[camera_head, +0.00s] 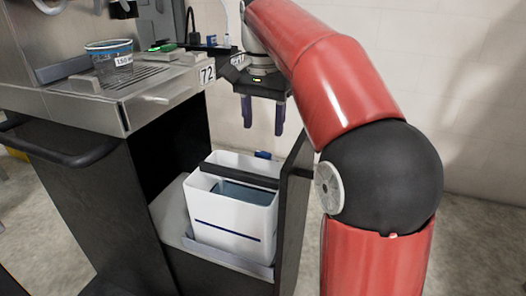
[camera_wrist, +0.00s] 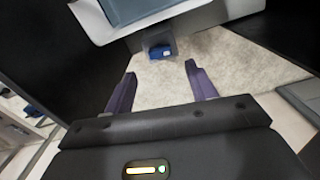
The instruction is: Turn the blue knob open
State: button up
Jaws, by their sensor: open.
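My gripper (camera_head: 264,116) hangs pointing down, open and empty, right of the counter's corner and above the white bin. In the wrist view its two purple fingers (camera_wrist: 160,74) are spread apart. A small blue part (camera_wrist: 160,51) on a grey bracket shows ahead of the fingertips, apart from them. A small blue part (camera_head: 262,154) also shows behind the bin's back rim in the head view, mostly hidden. Another small blue item (camera_head: 224,41) stands at the counter's back, beside my wrist. I cannot tell for sure which is the knob, or how it is turned.
A white bin (camera_head: 232,226) with a dark bar across its top stands on a low shelf, beside a dark side panel (camera_head: 292,200). The counter (camera_head: 70,102) holds a clear, blue-rimmed cup (camera_head: 108,66) and a "72" label (camera_head: 207,75). Bare floor shows beyond.

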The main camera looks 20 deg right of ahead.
aim_at(263, 152)
notch_tip(263, 152, down, 7)
jog(key=shift+r+b, duration=0.1)
jog(key=shift+b, duration=0.85)
jog(key=c, duration=1)
jog(key=shift+r+n+p, duration=0.15)
jog(key=shift+n+p, duration=0.35)
jog(key=shift+p, duration=0.15)
jog(key=shift+n, duration=0.3)
jog(key=o, duration=1)
